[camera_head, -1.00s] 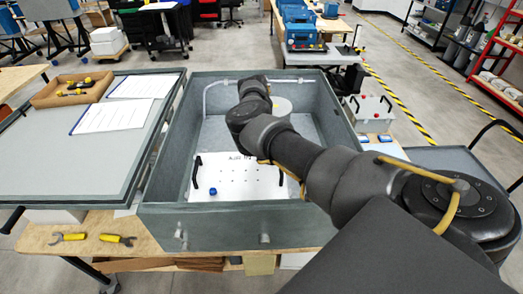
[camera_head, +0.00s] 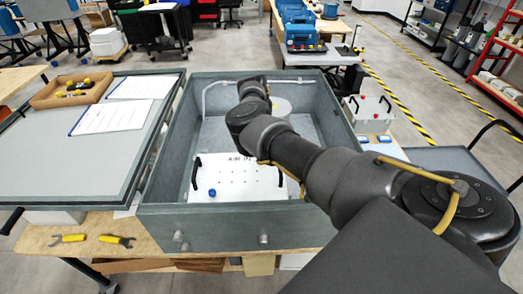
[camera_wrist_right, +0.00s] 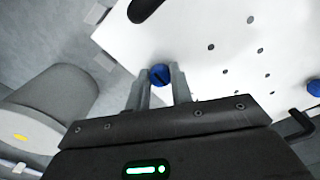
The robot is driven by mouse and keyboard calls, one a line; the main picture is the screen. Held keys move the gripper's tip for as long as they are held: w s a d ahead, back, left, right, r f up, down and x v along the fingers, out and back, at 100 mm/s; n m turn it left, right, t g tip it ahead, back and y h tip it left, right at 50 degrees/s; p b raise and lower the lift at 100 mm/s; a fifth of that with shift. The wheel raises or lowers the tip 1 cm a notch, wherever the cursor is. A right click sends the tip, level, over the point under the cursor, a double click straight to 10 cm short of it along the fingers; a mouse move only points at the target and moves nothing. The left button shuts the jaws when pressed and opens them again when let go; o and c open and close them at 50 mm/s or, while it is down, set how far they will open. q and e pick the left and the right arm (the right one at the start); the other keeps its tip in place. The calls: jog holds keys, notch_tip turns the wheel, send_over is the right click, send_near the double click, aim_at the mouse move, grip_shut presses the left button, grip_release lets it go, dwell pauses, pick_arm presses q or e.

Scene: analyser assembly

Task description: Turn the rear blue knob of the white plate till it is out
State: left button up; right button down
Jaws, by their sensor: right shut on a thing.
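The white plate (camera_head: 240,172) lies inside the grey open box, with two black handles and several small holes. The front blue knob (camera_head: 212,193) stands at its near left corner and also shows at the right edge of the right wrist view (camera_wrist_right: 313,88). The rear blue knob (camera_wrist_right: 160,74), with a dark slot across its top, is at the plate's edge. My right gripper (camera_wrist_right: 161,82) has its two fingers closed on either side of this knob. In the head view my right arm hides the gripper and the rear knob. My left gripper is not in view.
The box's walls (camera_head: 170,150) surround the plate. A pale cylinder (camera_wrist_right: 55,95) stands beside my right gripper. A grey panel (camera_head: 70,150) with papers and a cardboard tray (camera_head: 75,90) lies left of the box. Two yellow-handled tools (camera_head: 115,240) lie in front on the wooden bench.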

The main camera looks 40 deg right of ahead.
jog(key=shift+a+f, duration=0.1)
dwell(0.5)
jog(key=c, duration=1.2)
grip_release()
jog(key=shift+w, duration=0.15)
